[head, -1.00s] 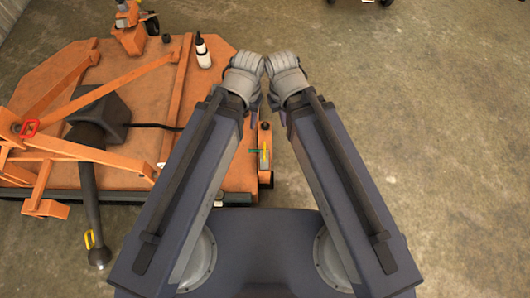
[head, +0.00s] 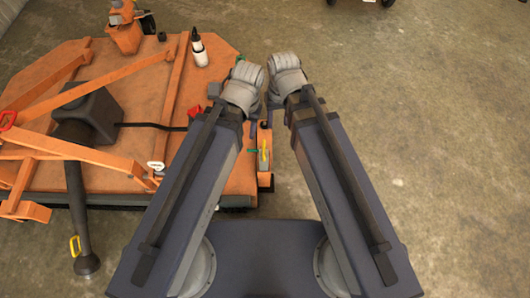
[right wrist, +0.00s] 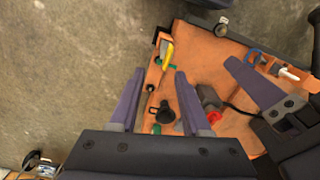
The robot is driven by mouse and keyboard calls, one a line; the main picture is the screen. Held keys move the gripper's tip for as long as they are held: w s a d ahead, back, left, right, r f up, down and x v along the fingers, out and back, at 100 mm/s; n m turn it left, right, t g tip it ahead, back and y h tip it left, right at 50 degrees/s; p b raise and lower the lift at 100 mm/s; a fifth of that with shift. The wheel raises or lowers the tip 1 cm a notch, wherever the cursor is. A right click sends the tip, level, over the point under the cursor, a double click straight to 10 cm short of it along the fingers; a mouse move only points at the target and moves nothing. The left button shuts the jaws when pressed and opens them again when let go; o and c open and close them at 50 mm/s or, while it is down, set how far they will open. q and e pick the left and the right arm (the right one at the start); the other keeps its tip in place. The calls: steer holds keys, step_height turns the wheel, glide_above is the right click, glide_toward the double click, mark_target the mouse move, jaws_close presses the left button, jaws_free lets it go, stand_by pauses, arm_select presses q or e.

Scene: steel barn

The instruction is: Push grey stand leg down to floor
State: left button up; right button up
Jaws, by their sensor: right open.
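An orange bracket (head: 265,150) with a yellow handle (head: 263,157) stands at the right edge of an orange machine deck (head: 215,180). It also shows in the right wrist view with its yellow handle (right wrist: 167,52). I cannot make out for sure a grey stand leg there. My right gripper (right wrist: 153,72) is open and empty, its purple fingers either side of the bracket's line in the right wrist view. In the head view the right gripper (head: 288,112) hangs just right of the deck edge. My left gripper (head: 256,105) hangs over the edge; its fingertips are mostly hidden.
A dark grey shaft (head: 80,215) with a yellow clip lies at the left of the deck. Orange beams (head: 75,150), a black gearbox (head: 90,115) and a white bottle (head: 198,48) are on the deck. The concrete floor at right is clear.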

mark_target(264, 146)
steer(key=w+a+f+m+y+b, duration=0.1)
steer(key=w+f+b, duration=0.1)
steer(key=f+b, duration=0.4)
steer(key=w+a+f+m+y+b, duration=0.1)
steer(key=w+f+b, duration=0.2)
steer(key=f+b, duration=0.4)
step_height(264, 146, down, 3)
steer(key=shift+a+r+b, duration=0.1)
steer(key=shift+a+b, duration=0.1)
steer(key=shift+b, duration=0.1)
steer(key=f+b, duration=0.2)
steer(key=a+f+b, duration=0.1)
steer(key=f+b, duration=0.4)
steer(key=shift+a+f+b, duration=0.25)
steer(key=shift+f+b, duration=0.1)
steer(key=shift+c, duration=0.3)
jaws_close()
